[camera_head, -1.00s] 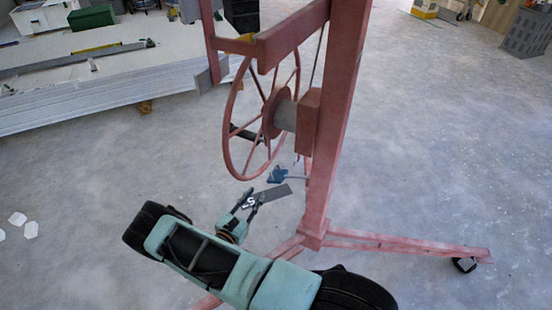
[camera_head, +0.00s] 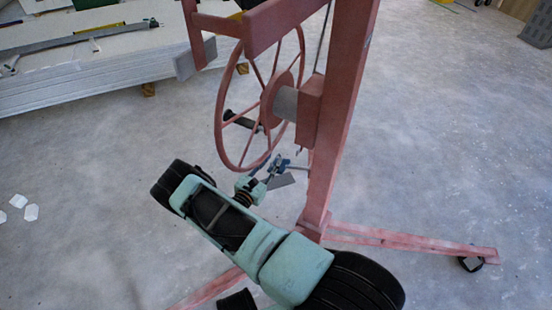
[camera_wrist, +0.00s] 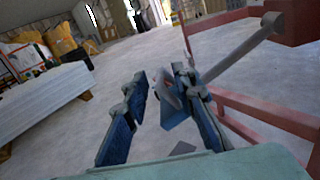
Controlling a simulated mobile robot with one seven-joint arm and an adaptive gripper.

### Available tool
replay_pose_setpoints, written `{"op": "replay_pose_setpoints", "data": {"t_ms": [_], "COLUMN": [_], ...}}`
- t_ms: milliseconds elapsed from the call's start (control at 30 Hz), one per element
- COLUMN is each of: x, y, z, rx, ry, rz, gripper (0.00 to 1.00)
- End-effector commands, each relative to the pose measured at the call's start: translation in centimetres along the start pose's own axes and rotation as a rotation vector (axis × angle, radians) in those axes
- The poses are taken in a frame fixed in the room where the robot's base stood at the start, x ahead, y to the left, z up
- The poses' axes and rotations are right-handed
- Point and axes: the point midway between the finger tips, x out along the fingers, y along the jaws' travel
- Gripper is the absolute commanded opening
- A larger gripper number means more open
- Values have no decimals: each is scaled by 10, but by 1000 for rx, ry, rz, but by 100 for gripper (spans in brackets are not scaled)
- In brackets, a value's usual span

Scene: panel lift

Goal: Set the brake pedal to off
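The brake pedal (camera_head: 283,163) is a small blue piece on a thin grey rod, low on the red panel lift (camera_head: 331,130) beneath its wheel. In the wrist view the blue pedal (camera_wrist: 173,116) shows close up, with its grey rod rising to the upper right. My gripper (camera_head: 270,170) is right at the pedal in the head view, partly overlapping it. In the wrist view my gripper (camera_wrist: 159,84) has its two fingers apart. The pedal lies between them, closer to the right finger. I cannot tell whether they touch.
The lift's red spoked wheel (camera_head: 258,100) with a black handle hangs just above my gripper. Its red leg (camera_head: 410,244) runs right along the floor to a caster. Stacked white panels (camera_head: 90,75) lie at the upper left. The floor between is mostly clear.

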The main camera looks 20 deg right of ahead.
Motion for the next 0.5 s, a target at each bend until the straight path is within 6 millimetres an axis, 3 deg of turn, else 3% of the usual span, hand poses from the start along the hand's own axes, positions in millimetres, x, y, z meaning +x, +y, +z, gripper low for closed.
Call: {"op": "replay_pose_setpoints", "data": {"t_ms": [200, 500], "x": [28, 34], "y": [-1, 0], "z": [-1, 0], "rx": [0, -1], "ry": [0, 0], "rz": [-2, 0], "gripper": [24, 24]}}
